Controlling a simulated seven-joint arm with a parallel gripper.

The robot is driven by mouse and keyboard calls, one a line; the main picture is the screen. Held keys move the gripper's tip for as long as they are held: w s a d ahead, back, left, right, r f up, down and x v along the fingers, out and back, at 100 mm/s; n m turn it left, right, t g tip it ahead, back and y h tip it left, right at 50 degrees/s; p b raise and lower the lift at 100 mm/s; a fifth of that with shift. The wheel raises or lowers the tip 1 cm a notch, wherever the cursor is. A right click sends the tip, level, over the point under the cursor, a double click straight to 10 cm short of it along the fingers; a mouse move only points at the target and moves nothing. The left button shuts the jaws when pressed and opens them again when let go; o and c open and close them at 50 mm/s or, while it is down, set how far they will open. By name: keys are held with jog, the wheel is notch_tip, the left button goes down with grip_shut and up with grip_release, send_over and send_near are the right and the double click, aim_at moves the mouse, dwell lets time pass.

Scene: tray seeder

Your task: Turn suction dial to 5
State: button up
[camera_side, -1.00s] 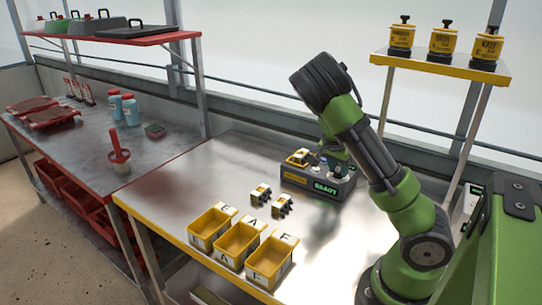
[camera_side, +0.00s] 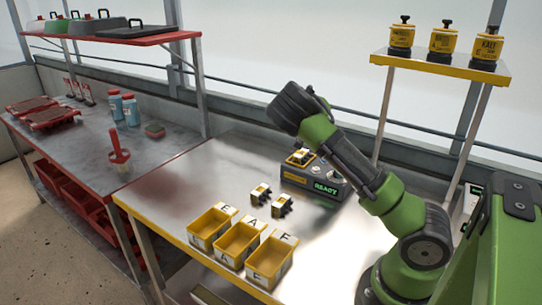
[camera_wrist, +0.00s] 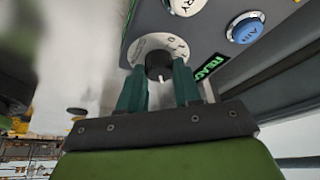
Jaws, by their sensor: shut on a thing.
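The suction dial shows in the wrist view as a black knob (camera_wrist: 158,66) on a round white plate (camera_wrist: 150,42) with small marks too blurred to read. My gripper (camera_wrist: 160,78) has its two dark green fingers on either side of the knob, shut on it. In the side view my arm hides the gripper and most of the dial. I cannot tell which number the dial is at.
A yellow shelf (camera_side: 440,63) with canisters is at the back right.

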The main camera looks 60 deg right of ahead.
jog(key=shift+m, duration=0.5)
jog(key=o, duration=1)
jog(key=shift+o, duration=0.2)
jog(key=v, duration=1.7)
jog(key=shift+d, duration=0.3)
